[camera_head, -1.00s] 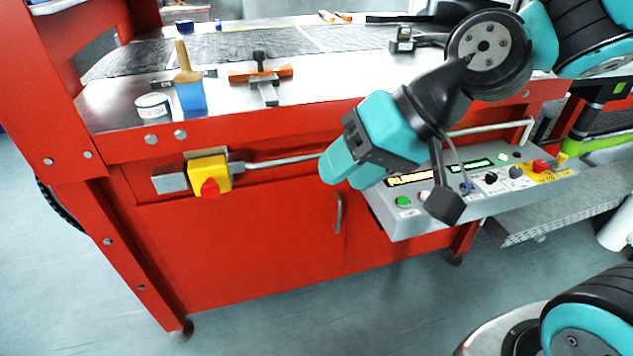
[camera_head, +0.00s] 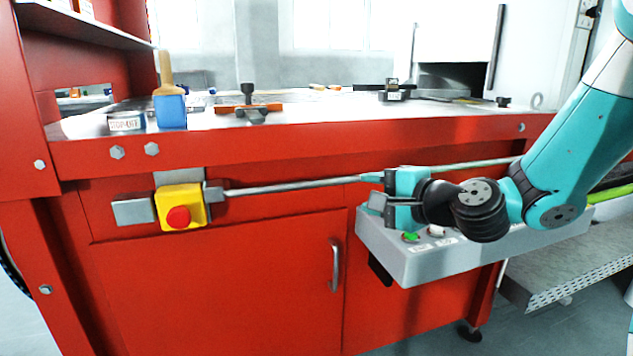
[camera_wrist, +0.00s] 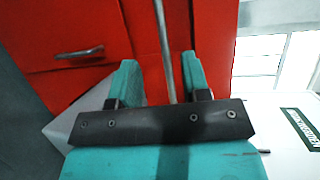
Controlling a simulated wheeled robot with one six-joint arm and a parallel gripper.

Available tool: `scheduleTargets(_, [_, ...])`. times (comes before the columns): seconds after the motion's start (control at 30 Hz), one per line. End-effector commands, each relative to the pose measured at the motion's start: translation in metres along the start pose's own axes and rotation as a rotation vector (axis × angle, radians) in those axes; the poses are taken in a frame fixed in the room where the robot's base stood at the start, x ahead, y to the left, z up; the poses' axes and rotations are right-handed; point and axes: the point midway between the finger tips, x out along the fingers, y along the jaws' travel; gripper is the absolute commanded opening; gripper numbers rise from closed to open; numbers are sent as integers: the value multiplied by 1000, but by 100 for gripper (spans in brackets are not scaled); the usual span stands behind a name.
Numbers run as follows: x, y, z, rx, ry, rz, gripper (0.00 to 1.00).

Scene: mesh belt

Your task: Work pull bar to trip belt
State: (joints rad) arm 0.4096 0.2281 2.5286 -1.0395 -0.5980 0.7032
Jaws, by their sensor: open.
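The pull bar (camera_head: 290,187) is a thin grey rod along the red machine front. It runs right from a yellow switch box (camera_head: 181,207) with a red button and passes behind my gripper (camera_head: 372,190). In the wrist view the bar (camera_wrist: 163,45) runs between the two teal fingers of my gripper (camera_wrist: 158,75), which are apart. The bar appears to lie between or just beyond the fingertips; the exact depth is unclear. I see no finger closed on it.
A grey control box (camera_head: 430,262) with buttons juts out below my gripper, partly hidden by my arm. A cabinet door handle (camera_head: 335,265) is below the bar.

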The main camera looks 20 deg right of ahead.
Motion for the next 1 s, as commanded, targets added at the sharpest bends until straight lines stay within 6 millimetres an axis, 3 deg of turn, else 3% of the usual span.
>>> scheduleTargets(0.1, [13,-5,2,3,-1,10,43])
scheduleTargets(0.6, [126,-3,3,-4,-3,6,43])
scheduleTargets(0.8, [150,-1,2,-4,-1,4,43])
scheduleTargets(1.0, [157,2,1,-4,1,4,43])
